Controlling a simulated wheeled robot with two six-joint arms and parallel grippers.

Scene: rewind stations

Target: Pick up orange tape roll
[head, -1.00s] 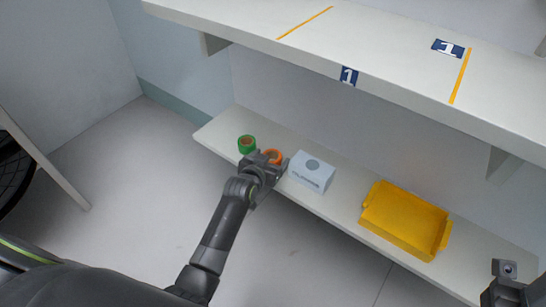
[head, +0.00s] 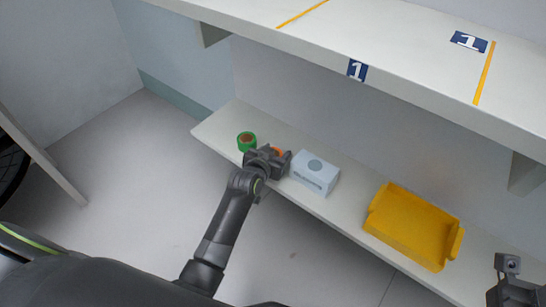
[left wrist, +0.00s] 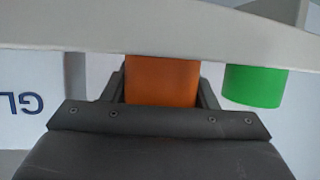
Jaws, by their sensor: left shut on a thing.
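The orange tape roll (head: 277,152) is on the lower shelf (head: 215,124), mostly hidden behind my left gripper (head: 277,156) in the head view. In the left wrist view the orange tape roll (left wrist: 162,82) sits between the two fingers of my left gripper (left wrist: 163,85), which is shut on it. Whether the roll is clear of the shelf cannot be told. My right gripper (head: 508,268) is partly in view at the lower right edge of the head view, away from the roll; its jaw opening is not clear.
A green tape roll (head: 246,141) stands just left of the gripper. A light blue-white box (head: 315,174) stands close on the right. A yellow tray (head: 410,228) is further right. The upper shelf (head: 400,70) overhangs, with blue number 1 labels.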

